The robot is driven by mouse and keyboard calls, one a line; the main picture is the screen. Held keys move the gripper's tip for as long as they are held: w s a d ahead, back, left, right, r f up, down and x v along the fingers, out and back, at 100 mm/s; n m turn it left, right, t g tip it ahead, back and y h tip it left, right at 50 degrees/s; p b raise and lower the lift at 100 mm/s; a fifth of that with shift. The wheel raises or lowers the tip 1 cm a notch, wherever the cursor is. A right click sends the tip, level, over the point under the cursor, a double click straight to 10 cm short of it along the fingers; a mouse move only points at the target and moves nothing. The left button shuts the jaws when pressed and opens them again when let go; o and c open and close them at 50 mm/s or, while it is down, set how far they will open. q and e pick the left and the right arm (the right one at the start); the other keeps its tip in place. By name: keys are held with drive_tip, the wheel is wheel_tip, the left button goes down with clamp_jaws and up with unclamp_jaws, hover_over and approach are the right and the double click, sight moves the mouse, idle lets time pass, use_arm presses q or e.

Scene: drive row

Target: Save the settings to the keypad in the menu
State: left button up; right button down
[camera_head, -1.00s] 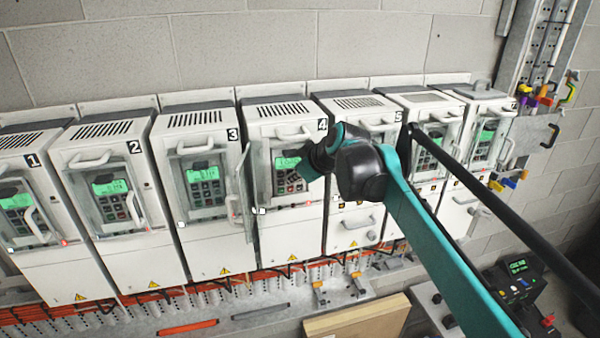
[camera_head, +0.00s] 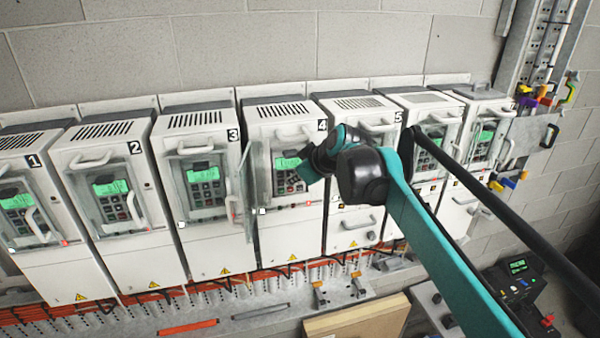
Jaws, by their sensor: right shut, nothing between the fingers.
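My right gripper (camera_head: 304,172) is shut and empty. It is in front of the right part of the keypad on drive 4 (camera_head: 272,125), and I cannot tell whether it touches a key. The keypad (camera_head: 282,186) has a lit green screen (camera_head: 287,162), whose text is too small to read. The gripper and wrist hide the keypad's right side. The clear door (camera_head: 243,192) of drive 4 stands swung open to the left. My left gripper is not in view.
Drives 1 (camera_head: 20,150), 2 (camera_head: 105,150) and 3 (camera_head: 192,135) stand to the left with covers over their keypads. More drives stand to the right, partly behind my arm. A wooden board (camera_head: 355,318) lies below. A dark control box (camera_head: 518,280) is at lower right.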

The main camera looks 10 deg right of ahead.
drive_tip(key=shift+w, duration=0.2)
idle(0.3)
drive_tip(key=shift+w, duration=0.35)
idle(0.4)
drive_tip(key=shift+s, duration=0.85)
